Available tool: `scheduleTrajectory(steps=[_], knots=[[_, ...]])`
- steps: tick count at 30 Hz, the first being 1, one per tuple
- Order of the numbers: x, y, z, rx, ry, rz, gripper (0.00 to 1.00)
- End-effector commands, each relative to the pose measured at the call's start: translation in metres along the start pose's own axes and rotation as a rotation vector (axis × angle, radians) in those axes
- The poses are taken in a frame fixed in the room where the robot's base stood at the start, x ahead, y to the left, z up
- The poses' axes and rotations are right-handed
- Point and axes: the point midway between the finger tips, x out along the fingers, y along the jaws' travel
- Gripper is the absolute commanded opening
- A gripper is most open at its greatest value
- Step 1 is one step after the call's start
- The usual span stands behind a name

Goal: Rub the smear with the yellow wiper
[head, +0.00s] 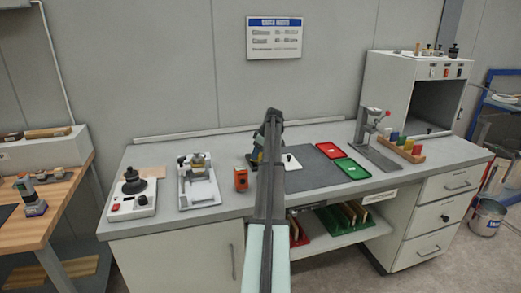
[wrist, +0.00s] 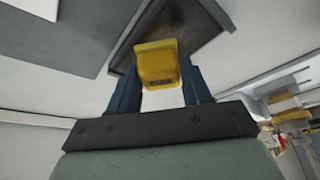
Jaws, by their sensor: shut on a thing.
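The yellow wiper (wrist: 158,62) is held between the two blue fingers of my gripper (wrist: 160,78) in the wrist view. The gripper is shut on it. In the head view my gripper (head: 266,140) is over the back middle of the bench, largely behind my arm; the wiper cannot be made out there.
A press stand (head: 370,125) and colored blocks are right.

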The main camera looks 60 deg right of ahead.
Motion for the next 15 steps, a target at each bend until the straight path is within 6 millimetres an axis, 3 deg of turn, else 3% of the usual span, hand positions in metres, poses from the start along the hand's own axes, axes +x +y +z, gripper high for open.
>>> scheduleTrajectory(steps=[8,15], knots=[[0.007,-0.018,-0.018,-0.001,-0.001,-0.001,0.20],[0.001,-0.001,-0.002,0.003,-0.001,-0.001,0.20]])
